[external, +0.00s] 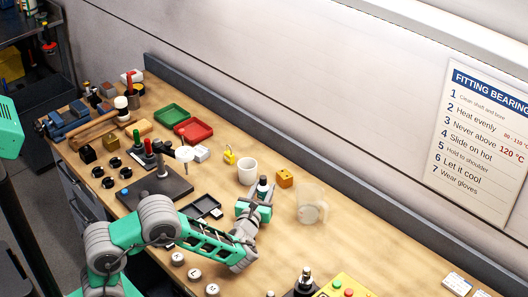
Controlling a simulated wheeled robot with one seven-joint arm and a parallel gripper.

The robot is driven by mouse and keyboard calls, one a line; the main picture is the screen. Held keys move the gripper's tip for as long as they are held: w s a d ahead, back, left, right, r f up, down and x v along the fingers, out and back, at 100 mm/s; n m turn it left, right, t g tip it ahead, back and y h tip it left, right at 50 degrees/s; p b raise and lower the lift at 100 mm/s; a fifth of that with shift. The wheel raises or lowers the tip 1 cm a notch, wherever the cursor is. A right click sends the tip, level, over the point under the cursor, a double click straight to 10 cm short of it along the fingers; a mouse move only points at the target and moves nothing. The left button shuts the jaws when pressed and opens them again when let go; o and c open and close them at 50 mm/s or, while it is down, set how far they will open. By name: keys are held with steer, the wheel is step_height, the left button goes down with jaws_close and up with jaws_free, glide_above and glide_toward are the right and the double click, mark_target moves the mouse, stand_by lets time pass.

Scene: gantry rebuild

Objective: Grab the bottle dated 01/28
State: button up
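A small bottle-like thing with a dark top and pale body (263,184) stands on the workbench, partly hidden by my gripper. No date can be read on it. My gripper (259,195) is low over the bench, with its fingers apart on the near side of this thing. I cannot tell whether the fingers touch it or stand around it. Several small white round pieces with dark marks, such as this one (178,259), lie along the bench's front edge.
A white mug (247,171), a yellow padlock (229,155), an orange block (285,178) and a clear jug (312,204) stand close to my gripper. A black tray (203,207) lies left of it. A yellow button box (345,287) is at the front right. The right bench is mostly clear.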

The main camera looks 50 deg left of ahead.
steer(key=c, duration=0.7)
jaws_close()
steer(key=shift+r, duration=0.15)
